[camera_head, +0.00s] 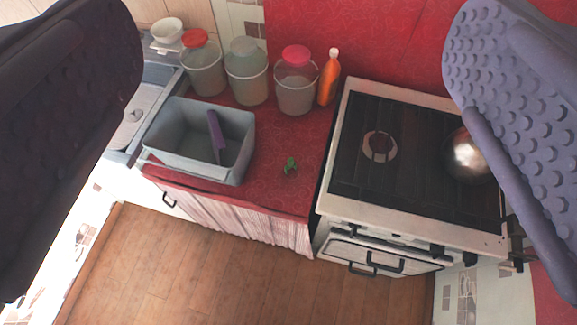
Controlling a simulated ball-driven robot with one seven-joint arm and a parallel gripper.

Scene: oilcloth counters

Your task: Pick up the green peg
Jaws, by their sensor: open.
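The green peg (291,163) is a small green item on the red oilcloth counter (270,185), to the right of a grey tub and left of the stove. A small dark spot lies just below it. My gripper (290,165) shows as two dark, studded fingers at the left and right edges of the view. The fingers are wide apart with nothing between them. The gripper is high above the counter, well away from the peg.
A grey tub (190,168) with a purple object (216,135) stands left of the peg. Several lidded containers (295,85) and an orange bottle (329,80) stand behind. The stove (400,150) bears a shiny round pot (468,158). The wooden floor (200,275) in front is clear.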

